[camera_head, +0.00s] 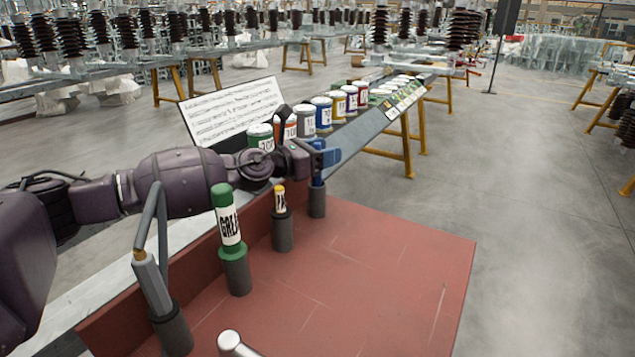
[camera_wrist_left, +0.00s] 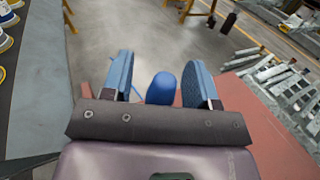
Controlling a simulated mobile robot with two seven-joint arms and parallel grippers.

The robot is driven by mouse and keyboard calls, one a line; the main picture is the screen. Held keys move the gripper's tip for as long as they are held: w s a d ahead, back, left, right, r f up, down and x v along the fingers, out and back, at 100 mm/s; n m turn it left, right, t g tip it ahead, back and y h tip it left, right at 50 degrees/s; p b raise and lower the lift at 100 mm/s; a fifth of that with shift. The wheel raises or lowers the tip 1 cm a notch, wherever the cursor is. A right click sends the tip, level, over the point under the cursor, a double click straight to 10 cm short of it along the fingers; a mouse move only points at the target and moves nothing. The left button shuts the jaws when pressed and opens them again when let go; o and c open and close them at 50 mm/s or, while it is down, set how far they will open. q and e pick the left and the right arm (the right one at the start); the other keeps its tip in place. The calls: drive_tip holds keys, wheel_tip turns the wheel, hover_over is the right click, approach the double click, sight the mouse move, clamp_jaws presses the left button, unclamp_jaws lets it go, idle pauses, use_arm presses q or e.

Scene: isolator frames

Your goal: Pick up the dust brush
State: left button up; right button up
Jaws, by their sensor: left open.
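A blue rounded handle, which looks like the dust brush, stands upright in a dark grey cup holder (camera_head: 317,202) at the far end of the red table. In the left wrist view the blue handle (camera_wrist_left: 161,88) shows between the two blue fingers; no bristles can be seen. My left gripper (camera_head: 322,157) is at the top of this holder, with its fingers open on either side of the handle. The wrist view also shows the open left gripper (camera_wrist_left: 165,82). I cannot tell whether either finger touches the handle. My right gripper is out of view.
Nearer on the red table (camera_head: 390,265) stand a yellow-capped tube (camera_head: 280,200), a green grease tube (camera_head: 229,222) and a grey tool with a hose (camera_head: 152,280) in holders. Several cans (camera_head: 323,112) line a bench behind. The table's right side is clear.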

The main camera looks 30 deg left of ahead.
use_arm(q)
drive_tip(key=shift+c, duration=0.3)
clamp_jaws()
drive_tip(key=shift+r, duration=0.1)
